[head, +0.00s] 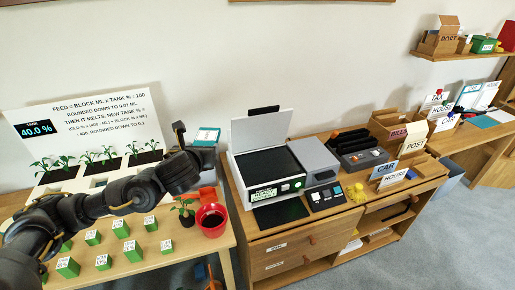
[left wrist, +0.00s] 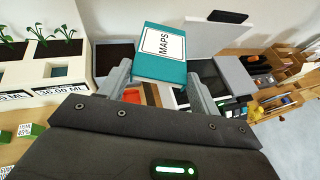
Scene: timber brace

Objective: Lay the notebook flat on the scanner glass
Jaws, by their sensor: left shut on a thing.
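The notebook (left wrist: 160,68), teal with a white MAPS label, is between the fingers of my left gripper (left wrist: 160,88) in the left wrist view. In the head view, the notebook (head: 207,134) shows just past my left gripper (head: 196,148), which is shut on it and holds it up left of the scanner. The scanner (head: 240,185) stands on the wooden cabinet with its white lid (head: 262,131) raised. Its dark glass (head: 268,165) is bare. My right gripper is not in view.
A red pot (head: 211,219) and seedling trays (head: 72,174) stand on the left table, with several green blocks (head: 120,228). A grey unit (head: 317,160) adjoins the scanner's right side. CAR and HOUSE signs (head: 395,178) stand further right. A dark mat (head: 281,212) lies before the scanner.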

